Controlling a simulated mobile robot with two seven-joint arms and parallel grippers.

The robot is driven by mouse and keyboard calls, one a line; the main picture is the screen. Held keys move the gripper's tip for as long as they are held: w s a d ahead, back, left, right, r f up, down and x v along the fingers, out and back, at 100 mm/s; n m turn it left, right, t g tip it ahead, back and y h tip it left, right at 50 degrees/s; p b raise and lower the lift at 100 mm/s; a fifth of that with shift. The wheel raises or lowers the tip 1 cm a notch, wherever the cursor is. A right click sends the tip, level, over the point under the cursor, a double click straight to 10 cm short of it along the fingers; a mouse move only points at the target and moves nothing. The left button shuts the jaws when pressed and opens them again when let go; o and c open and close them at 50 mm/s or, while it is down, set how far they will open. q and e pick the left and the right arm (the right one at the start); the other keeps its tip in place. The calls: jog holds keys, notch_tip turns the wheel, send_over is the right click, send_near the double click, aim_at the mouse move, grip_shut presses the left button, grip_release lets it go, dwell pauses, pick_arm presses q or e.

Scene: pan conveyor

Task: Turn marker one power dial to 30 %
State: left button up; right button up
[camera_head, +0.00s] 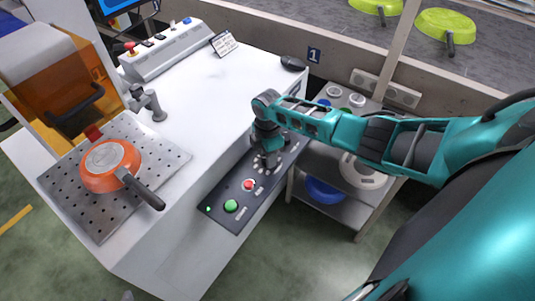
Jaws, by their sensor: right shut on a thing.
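A dark control panel (220,192) runs along the sloped front edge of the white marker table. It carries a green button (231,206), a red button (249,185) and a small green light. My right gripper (268,163) reaches down to the panel beyond the red button and is shut on a dial there. The gripper covers most of the dial. Its pointer cannot be read; pale marks show on the panel around it. My left gripper is not in view.
An orange pan (110,165) lies on a perforated plate (170,150) at the left, beside an orange-windowed housing (62,75). A grey switch box (170,52) stands at the back. A shelf with bowls (325,191) stands at right.

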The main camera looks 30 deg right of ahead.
jog(key=n+b, duration=0.1)
jog(key=n, duration=1)
jog(key=shift+b, duration=0.4)
jog(key=shift+n, duration=0.4)
jog(key=o, duration=1)
jog(key=shift+o, duration=0.2)
